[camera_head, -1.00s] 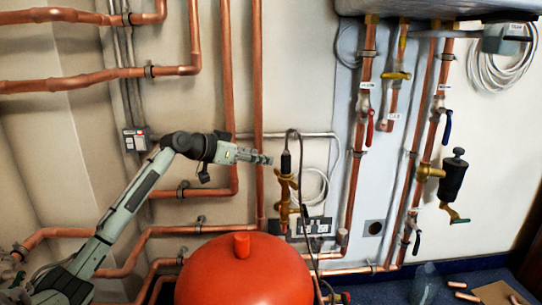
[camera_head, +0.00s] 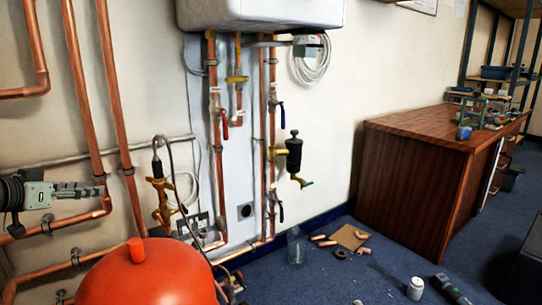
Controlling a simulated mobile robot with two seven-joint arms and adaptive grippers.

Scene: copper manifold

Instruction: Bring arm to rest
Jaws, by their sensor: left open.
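My left gripper (camera_head: 78,190) shows at the left edge of the head view, in front of the copper pipes. Its fingers point right, toward the brass fitting, and hold nothing that I can see. It is open. Only the wrist and gripper of the left arm show; the rest is outside the picture. My right gripper is not in view. The copper manifold pipes (camera_head: 218,165) run up the wall to a white boiler (camera_head: 250,14). A brass fitting with a black top (camera_head: 160,195) stands right of my left gripper, apart from it.
A red tank (camera_head: 150,275) stands below, right of my left gripper. A wooden desk (camera_head: 415,170) is at the right. A clear bottle (camera_head: 296,245), pipe offcuts (camera_head: 325,242) and a white can (camera_head: 415,288) are on the blue carpet. Open floor lies before the desk.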

